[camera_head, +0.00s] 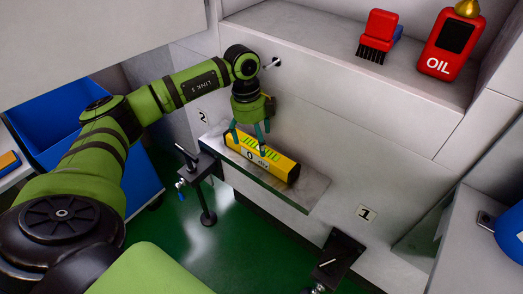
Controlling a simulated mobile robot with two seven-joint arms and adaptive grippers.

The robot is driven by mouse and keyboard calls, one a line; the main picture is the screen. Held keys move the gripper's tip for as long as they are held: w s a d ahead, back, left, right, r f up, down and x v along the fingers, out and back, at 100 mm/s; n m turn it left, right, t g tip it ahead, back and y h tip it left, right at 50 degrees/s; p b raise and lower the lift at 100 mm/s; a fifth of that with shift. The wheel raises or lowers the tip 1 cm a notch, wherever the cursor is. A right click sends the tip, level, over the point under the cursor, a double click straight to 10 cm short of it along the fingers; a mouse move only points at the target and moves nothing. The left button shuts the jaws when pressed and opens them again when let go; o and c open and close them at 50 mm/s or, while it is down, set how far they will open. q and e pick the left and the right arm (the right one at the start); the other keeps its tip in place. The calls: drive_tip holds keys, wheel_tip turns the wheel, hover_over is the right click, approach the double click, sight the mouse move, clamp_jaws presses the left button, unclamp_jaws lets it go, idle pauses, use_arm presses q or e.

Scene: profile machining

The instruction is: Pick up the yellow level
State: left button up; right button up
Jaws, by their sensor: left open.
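The yellow level (282,164) is a long bar with dark ends and a green-marked window. It lies on a narrow grey metal shelf (312,190) in the middle of the view. My left gripper (249,143) points down at the left half of the level, with its teal fingers spread. One finger shows at the level's left end and another in front of its near face. I cannot tell whether the fingers touch it. My right gripper is out of view.
A red brush (378,33) and a red oil can (452,45) stand on the upper ledge. A black clamp (199,170) is left of the shelf, and another black fixture (338,258) is at the lower right. A blue bin (55,115) stands at the left.

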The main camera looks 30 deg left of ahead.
sight(257, 151)
use_arm(q)
drive_tip(key=f, duration=0.2)
drive_tip(key=d+f, duration=0.1)
drive_tip(key=shift+s+f, duration=0.35)
drive_tip(key=shift+f, duration=0.25)
drive_tip(key=shift+w, duration=0.1)
drive_tip(key=shift+d, duration=0.1)
drive_tip(key=c, duration=1.6)
drive_tip(key=shift+c, duration=0.7)
drive_tip(key=shift+r, duration=0.1)
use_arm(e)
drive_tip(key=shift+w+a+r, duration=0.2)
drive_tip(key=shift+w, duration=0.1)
